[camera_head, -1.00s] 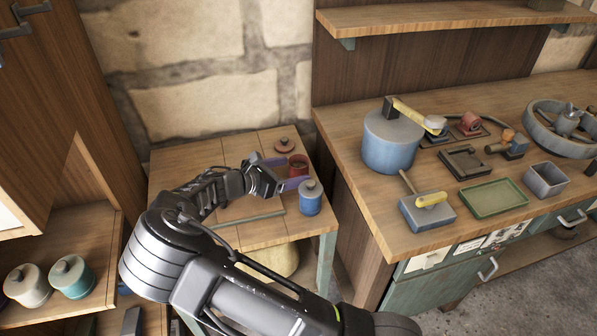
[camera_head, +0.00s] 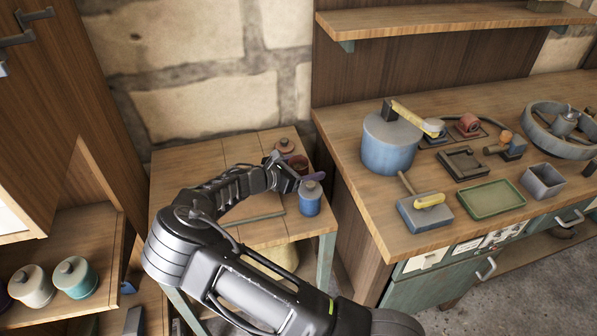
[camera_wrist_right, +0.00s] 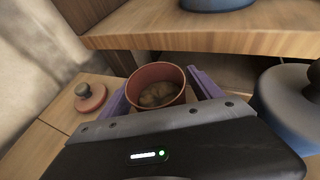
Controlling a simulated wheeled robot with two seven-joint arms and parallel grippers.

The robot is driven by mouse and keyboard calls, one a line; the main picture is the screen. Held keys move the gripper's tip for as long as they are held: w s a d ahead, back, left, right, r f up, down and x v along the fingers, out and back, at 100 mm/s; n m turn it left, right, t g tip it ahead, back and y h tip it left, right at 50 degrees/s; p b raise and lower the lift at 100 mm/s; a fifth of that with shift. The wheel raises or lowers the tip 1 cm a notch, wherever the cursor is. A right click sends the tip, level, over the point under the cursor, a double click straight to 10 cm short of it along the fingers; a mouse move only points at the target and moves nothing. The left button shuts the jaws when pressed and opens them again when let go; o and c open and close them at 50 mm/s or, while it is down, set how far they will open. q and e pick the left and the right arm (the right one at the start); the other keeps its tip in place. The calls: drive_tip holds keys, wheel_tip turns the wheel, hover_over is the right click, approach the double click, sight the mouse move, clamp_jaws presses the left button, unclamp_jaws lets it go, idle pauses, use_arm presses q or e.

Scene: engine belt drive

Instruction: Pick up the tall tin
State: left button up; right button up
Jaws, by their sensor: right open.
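An open red tin (camera_head: 300,163) stands on the small wooden table, partly hidden by my right gripper. In the right wrist view the red tin (camera_wrist_right: 157,88) stands between two purple fingers, with brown lumps inside. My right gripper (camera_head: 300,169) is open, one finger on each side of this tin; whether they touch it I cannot tell. A blue lidded tin (camera_head: 310,199) stands just in front of the gripper, and it also shows large at the right of the wrist view (camera_wrist_right: 285,105). Which one is the tall tin is not clear from the pictures. My left gripper is not in view.
A red knobbed lid (camera_head: 284,145) lies behind the red tin. The workbench (camera_head: 345,150) rises close to the right, with a large blue pot (camera_head: 388,145) near its edge. White and teal lidded tins (camera_head: 75,278) stand on the left shelf.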

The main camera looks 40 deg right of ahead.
drive_tip(key=shift+c, duration=0.2)
idle(0.3)
drive_tip(key=c, duration=1.4)
wheel_tip(320, 180, up, 9)
drive_tip(key=shift+r+b, duration=0.2)
drive_tip(key=shift+b, duration=0.25)
drive_tip(key=shift+r, duration=0.35)
